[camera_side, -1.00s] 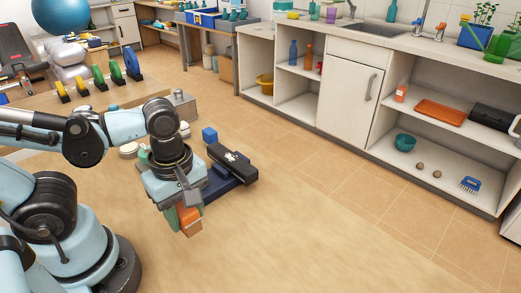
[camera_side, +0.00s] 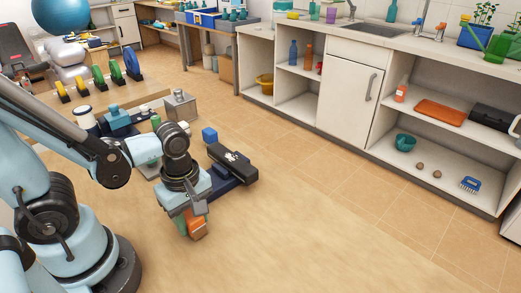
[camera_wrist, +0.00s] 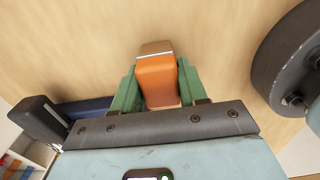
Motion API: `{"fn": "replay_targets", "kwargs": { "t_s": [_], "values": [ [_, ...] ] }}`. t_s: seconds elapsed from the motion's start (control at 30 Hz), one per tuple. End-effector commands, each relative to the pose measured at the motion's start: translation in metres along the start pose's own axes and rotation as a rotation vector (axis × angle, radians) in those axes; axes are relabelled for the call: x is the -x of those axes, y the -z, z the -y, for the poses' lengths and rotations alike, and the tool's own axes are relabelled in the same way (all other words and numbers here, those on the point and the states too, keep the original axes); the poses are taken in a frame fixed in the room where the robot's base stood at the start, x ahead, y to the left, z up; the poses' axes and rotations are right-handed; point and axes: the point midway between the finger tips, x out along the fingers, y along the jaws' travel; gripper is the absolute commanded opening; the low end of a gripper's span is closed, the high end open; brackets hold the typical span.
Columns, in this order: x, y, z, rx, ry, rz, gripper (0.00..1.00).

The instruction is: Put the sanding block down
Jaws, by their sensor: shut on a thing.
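The sanding block is orange with a brown end and a pale line between. In the side view the block (camera_side: 197,230) points down below my gripper (camera_side: 190,222), low over a pale wood-coloured surface (camera_side: 300,245). I cannot tell whether it touches that surface. In the wrist view the block (camera_wrist: 157,80) sits between the green fingers of my gripper (camera_wrist: 156,84), which are shut on its sides. Its upper part is hidden by the gripper's dark bar.
A black case (camera_side: 236,164) with a dark blue thing (camera_side: 217,186) lies just behind my gripper. A blue cube (camera_side: 209,136) is further back. A white cabinet with open shelves (camera_side: 425,170) lines the right. The surface in front and to the right is clear.

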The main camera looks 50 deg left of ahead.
Motion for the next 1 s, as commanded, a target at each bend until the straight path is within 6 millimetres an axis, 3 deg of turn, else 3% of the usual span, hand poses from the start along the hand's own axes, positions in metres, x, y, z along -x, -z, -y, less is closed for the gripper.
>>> {"fn": "replay_targets", "kwargs": {
  "t_s": [0.47, 0.5, 0.63, 0.67, 1.0],
  "values": [
    [-0.0056, -0.0001, -0.0002, 0.000, 0.000, 0.000, 0.00],
    [-0.0063, -0.0001, -0.0001, 0.000, 0.000, 0.000, 0.44],
    [-0.0060, 0.0000, 0.0002, 0.000, 0.000, 0.000, 0.64],
    [-0.0060, 0.0000, 0.0002, 0.000, 0.000, 0.000, 0.68],
    [-0.0050, 0.0000, 0.0002, 0.000, 0.000, 0.000, 0.68]
  ]
}}
